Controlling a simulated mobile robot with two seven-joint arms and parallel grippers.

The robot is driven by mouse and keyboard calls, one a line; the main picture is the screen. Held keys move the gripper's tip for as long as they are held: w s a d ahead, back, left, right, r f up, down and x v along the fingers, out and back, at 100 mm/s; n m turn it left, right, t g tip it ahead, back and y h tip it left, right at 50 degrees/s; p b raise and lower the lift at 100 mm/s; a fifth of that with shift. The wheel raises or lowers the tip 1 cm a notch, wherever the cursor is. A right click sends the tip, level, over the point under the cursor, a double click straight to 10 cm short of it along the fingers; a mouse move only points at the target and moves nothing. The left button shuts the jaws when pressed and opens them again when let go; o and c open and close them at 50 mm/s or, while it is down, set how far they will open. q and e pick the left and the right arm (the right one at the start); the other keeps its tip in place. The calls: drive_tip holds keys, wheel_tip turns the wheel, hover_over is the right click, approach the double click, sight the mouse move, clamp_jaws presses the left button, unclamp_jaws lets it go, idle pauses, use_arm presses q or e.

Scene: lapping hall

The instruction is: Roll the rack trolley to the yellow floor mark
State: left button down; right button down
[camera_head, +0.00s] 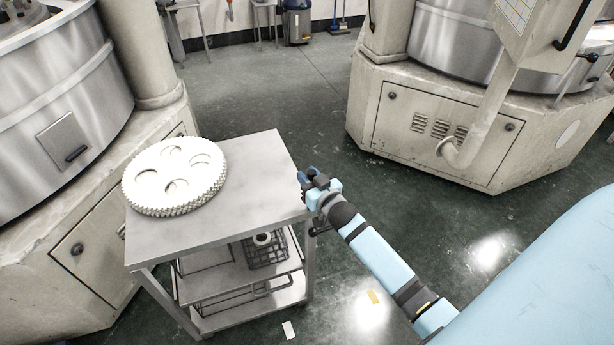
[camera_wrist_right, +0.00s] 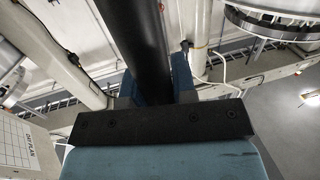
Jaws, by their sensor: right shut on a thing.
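The rack trolley (camera_head: 250,165) is a grey metal cart with a flat top and lower shelves. It stands left of centre in the head view. A white toothed disc with round holes (camera_head: 175,175) lies on its top. My right gripper (camera_head: 309,180) is at the trolley's right edge. In the right wrist view it is shut on a dark round bar (camera_wrist_right: 143,45), which looks like the trolley's handle; the exact grip is partly hidden. My left gripper is not in view.
A large machine (camera_head: 70,110) stands close on the trolley's left. Another machine (camera_head: 430,130) stands at the back right. A wire basket (camera_head: 266,252) sits on the trolley's lower shelf. A white patch (camera_head: 289,330) lies on the floor in front. Open floor lies behind the trolley.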

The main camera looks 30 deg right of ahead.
drive_tip(key=s+d, duration=0.3)
drive_tip(key=d, duration=1.2)
drive_tip(key=s+d+p, duration=0.1)
drive_tip(key=s+d, duration=0.3)
drive_tip(key=d, duration=1.2)
drive_tip(key=shift+s+d, duration=0.15)
drive_tip(key=shift+s, duration=0.1)
drive_tip(key=shift+r, duration=0.1)
drive_tip(key=c, duration=1.2)
unclamp_jaws()
drive_tip(key=shift+d, duration=0.1)
drive_tip(key=shift+c, duration=0.2)
drive_tip(key=o, duration=0.3)
drive_tip(key=shift+s, duration=0.15)
